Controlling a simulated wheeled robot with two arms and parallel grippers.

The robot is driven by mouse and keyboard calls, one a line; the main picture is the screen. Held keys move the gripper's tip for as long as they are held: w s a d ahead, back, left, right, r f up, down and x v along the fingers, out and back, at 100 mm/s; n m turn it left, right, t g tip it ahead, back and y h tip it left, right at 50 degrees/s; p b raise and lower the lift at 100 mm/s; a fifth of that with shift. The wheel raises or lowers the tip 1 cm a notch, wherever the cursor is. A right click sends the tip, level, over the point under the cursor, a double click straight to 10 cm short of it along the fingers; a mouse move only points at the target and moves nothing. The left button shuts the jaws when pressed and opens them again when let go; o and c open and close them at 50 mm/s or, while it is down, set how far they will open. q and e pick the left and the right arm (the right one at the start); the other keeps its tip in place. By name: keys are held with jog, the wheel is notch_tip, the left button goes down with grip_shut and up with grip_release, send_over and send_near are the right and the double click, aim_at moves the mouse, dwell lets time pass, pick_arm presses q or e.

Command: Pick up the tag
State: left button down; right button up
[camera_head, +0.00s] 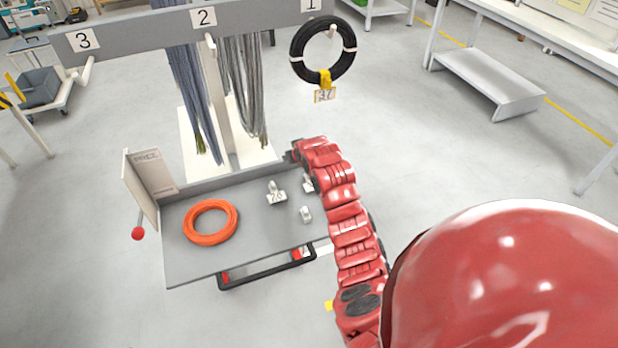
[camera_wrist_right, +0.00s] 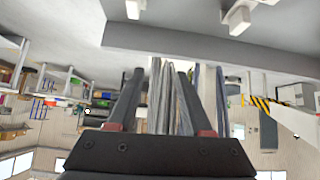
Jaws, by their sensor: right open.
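A small white tag clip with dark printed marks (camera_head: 277,193) stands on the grey cart top. A smaller white piece (camera_head: 306,214) lies to its right, and another white piece (camera_head: 308,184) is beside my right wrist. A printed tag on a yellow tie (camera_head: 324,96) hangs from the black coil. My right gripper (camera_head: 292,155) is at the cart's back right edge, partly hidden by its own arm. In the right wrist view its fingers (camera_wrist_right: 161,78) are apart with nothing visibly held; two white pieces show at the top. My left gripper is out of view.
An orange coil (camera_head: 187,223) lies on the left of the cart top (camera_head: 190,268), near an upright panel (camera_head: 141,185). A numbered rail (camera_head: 150,30) holds hanging grey cables (camera_head: 245,90) and a black coil (camera_head: 297,48).

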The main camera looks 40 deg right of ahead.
aim_at(310, 184)
jog(key=s+g, duration=0.1)
jog(key=s, duration=0.1)
jog(key=s+d+g, duration=0.1)
jog(key=s+g, duration=0.1)
jog(key=s+r+g+y, duration=0.1)
jog(key=s, duration=0.2)
jog(key=shift+d+m+g, duration=0.3)
jog(key=shift+g, duration=0.1)
jog(key=shift+p+x, duration=0.65)
jog(key=shift+x, duration=0.45)
jog(key=shift+d+f, duration=0.1)
jog(key=shift+f, duration=0.15)
jog(key=p+x, duration=0.2)
jog(key=shift+w+d+f, duration=0.2)
jog(key=shift+d+f, duration=0.05)
jog(key=shift+f, duration=0.1)
jog(key=shift+x, duration=0.85)
jog(key=shift+c, duration=0.2)
grip_shut()
